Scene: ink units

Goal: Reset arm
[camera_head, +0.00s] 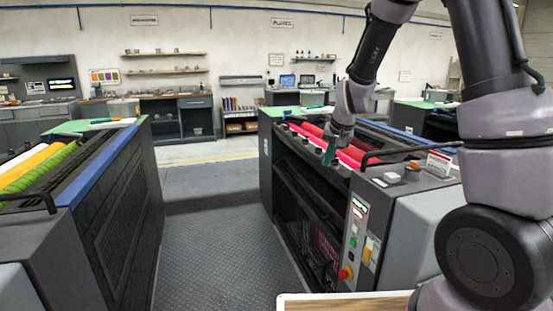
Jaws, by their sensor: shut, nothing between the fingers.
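My arm comes in from the right side of the view and bends over the printing machine on the right. My gripper (329,154) points down at the end of the arm, close to the machine's red rollers (350,155). Its fingers look dark green and are shut, with nothing seen between them. I cannot tell whether the fingertips touch the machine or hang just in front of its upper edge. Part of the machine's top is hidden behind my arm.
The right ink unit (305,200) has a control panel (355,240) with a red button. A left ink unit (110,200) has yellow and green rollers (40,165). Dark floor (215,250) lies clear between them. A wooden board (345,302) shows at the bottom. Shelves and counters line the back wall.

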